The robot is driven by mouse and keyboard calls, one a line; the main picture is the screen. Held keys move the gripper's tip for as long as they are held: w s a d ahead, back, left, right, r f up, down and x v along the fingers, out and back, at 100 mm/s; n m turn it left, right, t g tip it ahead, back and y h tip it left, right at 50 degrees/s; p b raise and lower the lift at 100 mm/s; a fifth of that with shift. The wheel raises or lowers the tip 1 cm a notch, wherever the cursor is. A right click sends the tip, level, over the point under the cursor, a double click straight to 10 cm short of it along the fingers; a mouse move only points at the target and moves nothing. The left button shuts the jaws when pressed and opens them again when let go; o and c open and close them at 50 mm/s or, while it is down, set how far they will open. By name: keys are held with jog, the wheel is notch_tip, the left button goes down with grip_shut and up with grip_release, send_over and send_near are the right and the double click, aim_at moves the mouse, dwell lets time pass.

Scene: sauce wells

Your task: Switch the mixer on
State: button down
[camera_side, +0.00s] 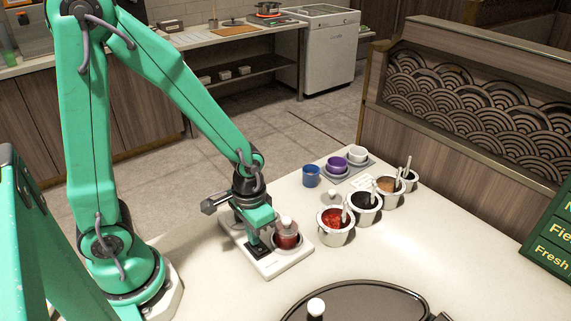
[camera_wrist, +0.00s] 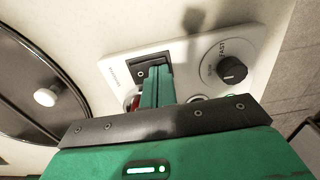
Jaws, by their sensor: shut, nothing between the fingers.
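The mixer is a white base (camera_side: 287,263) on the counter, with a lidded jar of red sauce (camera_side: 287,240) standing on it. Its black-framed switch (camera_side: 259,251) is at the base's near left end. In the wrist view the white base (camera_wrist: 113,73) shows the switch frame (camera_wrist: 136,61) and a black dial knob (camera_wrist: 232,69) beside the word FAST. My gripper (camera_side: 254,241) is shut and empty, pointing down over the switch. In the wrist view its green fingers (camera_wrist: 155,80) cover much of the switch. I cannot tell whether the tips touch it or which way the switch is set.
Several white sauce wells stand right of the mixer, the nearest with red sauce (camera_side: 334,237), some with spoons standing up. Blue (camera_side: 311,176), purple and white cups are behind. A dark round pan (camera_side: 365,300) with a white-knobbed item is at the front.

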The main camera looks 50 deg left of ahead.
notch_tip(320, 180, up, 7)
dwell(1.1)
jog(key=s+a+r+t, duration=0.2)
jog(key=r, duration=0.5)
jog(key=s+a+r+t, duration=0.1)
jog(key=r+t, duration=0.2)
jog(key=r, duration=0.4)
jog(key=shift+s+a+t, duration=0.3)
jog(key=shift+s+a, duration=0.05)
